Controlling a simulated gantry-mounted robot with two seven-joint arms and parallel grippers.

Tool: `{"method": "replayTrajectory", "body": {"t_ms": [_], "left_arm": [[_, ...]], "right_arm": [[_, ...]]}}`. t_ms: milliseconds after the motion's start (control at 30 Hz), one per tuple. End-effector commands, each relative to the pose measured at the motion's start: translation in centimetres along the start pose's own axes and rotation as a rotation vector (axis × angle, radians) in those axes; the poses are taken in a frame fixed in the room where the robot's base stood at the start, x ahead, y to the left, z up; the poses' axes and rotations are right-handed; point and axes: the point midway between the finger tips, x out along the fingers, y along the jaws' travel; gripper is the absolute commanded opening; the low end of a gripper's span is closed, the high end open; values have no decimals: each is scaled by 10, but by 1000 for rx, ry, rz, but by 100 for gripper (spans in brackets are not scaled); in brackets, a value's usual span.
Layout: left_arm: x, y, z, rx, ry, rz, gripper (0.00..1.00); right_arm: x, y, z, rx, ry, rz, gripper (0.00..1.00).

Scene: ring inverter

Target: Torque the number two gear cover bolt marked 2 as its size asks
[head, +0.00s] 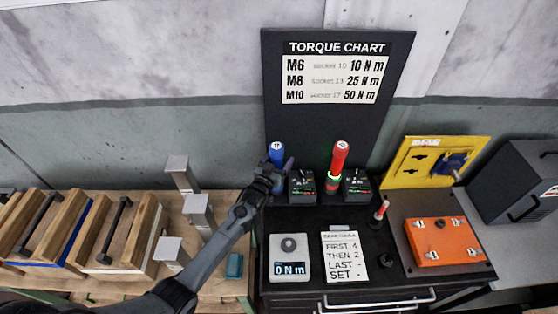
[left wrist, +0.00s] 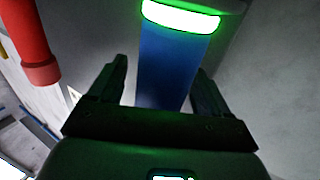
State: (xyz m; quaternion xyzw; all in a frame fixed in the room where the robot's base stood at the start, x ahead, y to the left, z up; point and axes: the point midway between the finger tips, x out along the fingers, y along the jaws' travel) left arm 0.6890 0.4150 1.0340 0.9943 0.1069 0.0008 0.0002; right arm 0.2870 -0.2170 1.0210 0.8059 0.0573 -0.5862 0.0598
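A blue wrench (head: 277,153) stands upright at the left dock, with a dark marking on its top. My left gripper (head: 276,175) is at the blue wrench; in the left wrist view its open fingers (left wrist: 160,88) straddle the blue handle (left wrist: 168,65), with a gap at the left finger. A green ring glows on this handle. A red wrench (head: 338,160) with a green-lit ring stands in the right dock (head: 356,188). The orange gear cover (head: 442,241) lies on a dark plate at the right; its bolt markings are too small to read. My right gripper is not in view.
The torque chart (head: 335,75) reads M6 10, M8 25, M10 50 N m. A tester (head: 289,246) shows 0 N m beside an order card (head: 344,257). A small red-handled tool (head: 381,211) stands near the yellow board (head: 410,165). Grey blocks (head: 198,208) and wooden racks stand left.

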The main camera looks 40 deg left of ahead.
Motion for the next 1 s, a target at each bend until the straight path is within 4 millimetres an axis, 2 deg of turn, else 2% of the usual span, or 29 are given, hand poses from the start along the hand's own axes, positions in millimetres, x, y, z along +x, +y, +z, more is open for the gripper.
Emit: {"method": "replayTrajectory", "body": {"t_ms": [367, 800, 1000], "left_arm": [[-11, 0, 4, 0, -7, 1, 78], [-78, 0, 2, 0, -4, 0, 78], [-100, 0, 2, 0, -3, 0, 78]], "right_arm": [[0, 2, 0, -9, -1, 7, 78], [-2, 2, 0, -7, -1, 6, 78], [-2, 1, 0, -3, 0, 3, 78]]}}
